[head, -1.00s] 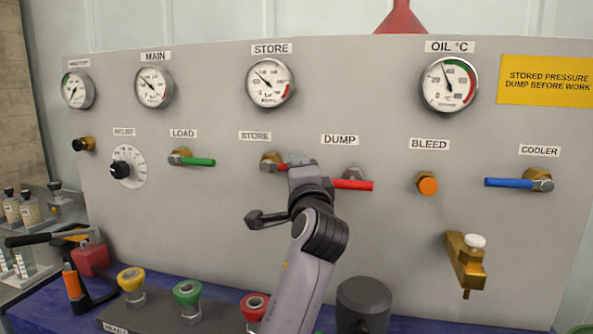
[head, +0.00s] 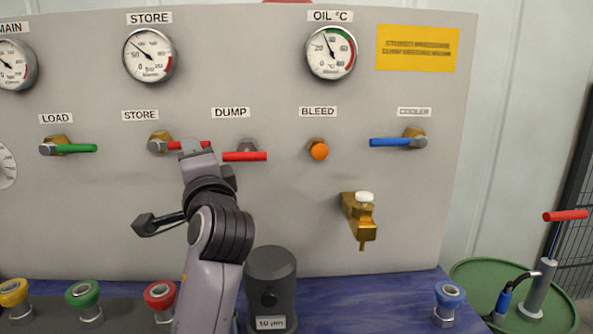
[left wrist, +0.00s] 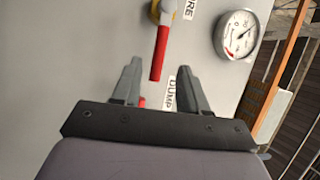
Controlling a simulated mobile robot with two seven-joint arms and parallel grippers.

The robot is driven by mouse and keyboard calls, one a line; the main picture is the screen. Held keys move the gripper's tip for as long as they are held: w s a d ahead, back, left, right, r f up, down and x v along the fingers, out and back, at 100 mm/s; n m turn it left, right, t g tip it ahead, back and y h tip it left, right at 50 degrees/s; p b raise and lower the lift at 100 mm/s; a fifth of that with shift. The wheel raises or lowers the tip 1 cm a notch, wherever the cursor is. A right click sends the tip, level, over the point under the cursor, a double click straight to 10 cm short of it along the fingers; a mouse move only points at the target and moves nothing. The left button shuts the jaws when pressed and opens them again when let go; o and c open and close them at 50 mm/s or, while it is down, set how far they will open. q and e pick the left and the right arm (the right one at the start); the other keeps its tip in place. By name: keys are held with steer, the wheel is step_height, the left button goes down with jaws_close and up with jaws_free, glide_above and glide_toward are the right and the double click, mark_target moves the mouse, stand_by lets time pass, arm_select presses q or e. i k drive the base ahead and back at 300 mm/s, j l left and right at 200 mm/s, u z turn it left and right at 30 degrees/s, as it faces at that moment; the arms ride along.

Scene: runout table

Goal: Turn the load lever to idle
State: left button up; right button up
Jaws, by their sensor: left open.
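The load lever (head: 82,148) is a green handle on a brass valve under the LOAD label (head: 56,118), pointing right and about level. My left gripper (head: 195,148) is open, to the right of the load lever, in front of the panel between the STORE and DUMP levers. The red STORE lever (head: 175,145) is partly covered by it. In the left wrist view, both fingers of my left gripper (left wrist: 158,85) stand apart with nothing held. The load lever is not in that view. My right gripper is not in view.
The red DUMP lever (head: 245,156) is close to the right of my gripper. The orange BLEED knob (head: 319,151), blue COOLER lever (head: 390,142) and brass tap (head: 360,215) stick out further right. A dark cylinder (head: 271,290) and coloured couplings stand along the panel's foot.

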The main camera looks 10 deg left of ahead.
mark_target(46, 148)
steer(key=k+l, duration=0.8)
steer(key=l, duration=0.1)
